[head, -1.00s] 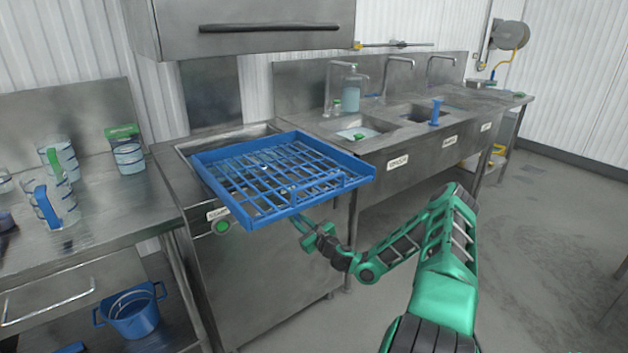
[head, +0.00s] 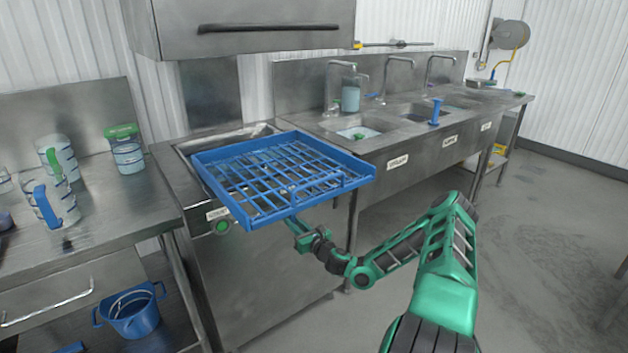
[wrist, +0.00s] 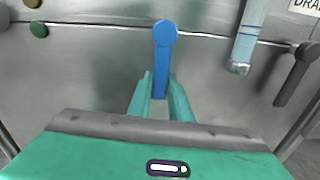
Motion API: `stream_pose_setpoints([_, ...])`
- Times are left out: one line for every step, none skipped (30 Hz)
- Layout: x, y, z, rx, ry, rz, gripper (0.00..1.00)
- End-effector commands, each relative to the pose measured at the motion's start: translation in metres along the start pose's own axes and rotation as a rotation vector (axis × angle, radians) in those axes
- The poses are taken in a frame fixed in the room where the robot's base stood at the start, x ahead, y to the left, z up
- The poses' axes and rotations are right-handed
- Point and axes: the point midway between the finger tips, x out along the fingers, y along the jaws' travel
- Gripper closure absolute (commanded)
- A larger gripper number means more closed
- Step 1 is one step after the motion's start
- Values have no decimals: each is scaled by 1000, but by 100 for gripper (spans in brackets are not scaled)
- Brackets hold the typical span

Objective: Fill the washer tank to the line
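The washer (head: 270,285) is a steel cabinet with an open top. In the wrist view a blue lever (wrist: 164,50) with a round top hangs on the steel front. My gripper (wrist: 160,88) has one finger on each side of the lever's lower part, and they look closed on it.
A green button (head: 222,227) is on the washer front. A dark lever (wrist: 297,72) and a pipe (wrist: 246,40) are right of the blue one. Sinks (head: 360,131) stand right, a table (head: 100,225) with jugs left. Open floor lies right.

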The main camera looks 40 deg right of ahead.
Motion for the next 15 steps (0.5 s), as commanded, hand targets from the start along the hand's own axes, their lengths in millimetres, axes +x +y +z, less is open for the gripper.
stream_pose_setpoints([2,10,3,3,-5,20,73])
stream_pose_setpoints([2,10,3,3,-6,20,73])
stream_pose_setpoints([3,11,4,3,-7,21,73])
stream_pose_setpoints([3,11,4,3,-7,21,73])
stream_pose_setpoints([2,11,4,3,-7,21,73])
stream_pose_setpoints([2,11,4,3,-8,22,73])
stream_pose_setpoints([0,11,5,3,-8,22,69])
stream_pose_setpoints([-1,10,5,3,-8,20,57])
stream_pose_setpoints([-4,10,4,3,-8,19,43])
stream_pose_setpoints([-7,9,4,2,-7,18,32])
stream_pose_setpoints([-10,8,4,3,-7,16,22])
stream_pose_setpoints([-14,7,4,3,-7,15,22])
stream_pose_setpoints([-16,7,4,2,-7,14,22])
stream_pose_setpoints([-19,6,4,2,-7,13,22])
stream_pose_setpoints([-22,6,4,2,-6,12,22])
